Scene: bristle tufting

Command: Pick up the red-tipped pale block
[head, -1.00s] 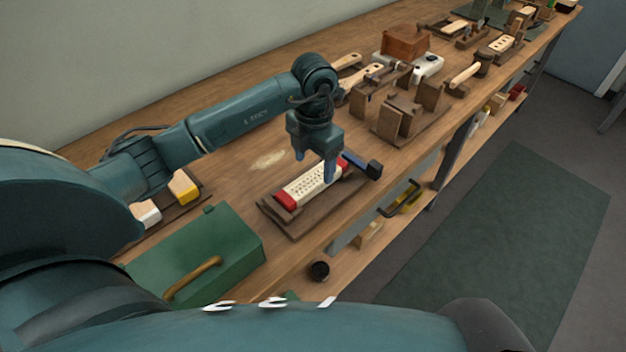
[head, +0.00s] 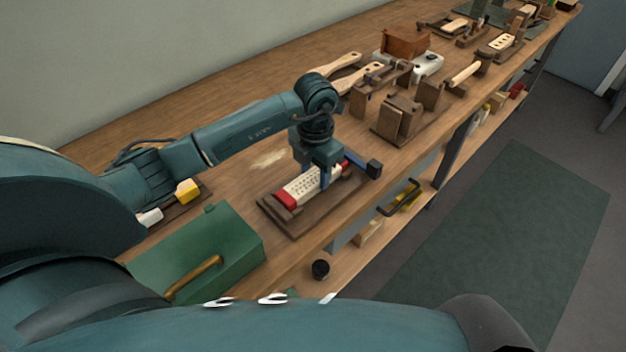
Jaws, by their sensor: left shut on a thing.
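The pale block with red ends and rows of dark holes (head: 299,189) lies on a dark wooden board (head: 300,226) near the front edge of the bench. My left gripper (head: 325,181) comes down over the block from above and is shut on it, across its middle to right part. The gripper hides part of the block's right half. The block still appears to sit at the board; I cannot see a gap under it. My right gripper is not in view.
A blue bar with a black end (head: 373,167) lies at the board's right side. A green box with a brass handle (head: 209,252) stands left in front. Dark wooden fixtures (head: 400,119) stand to the right. Bare bench lies behind the arm.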

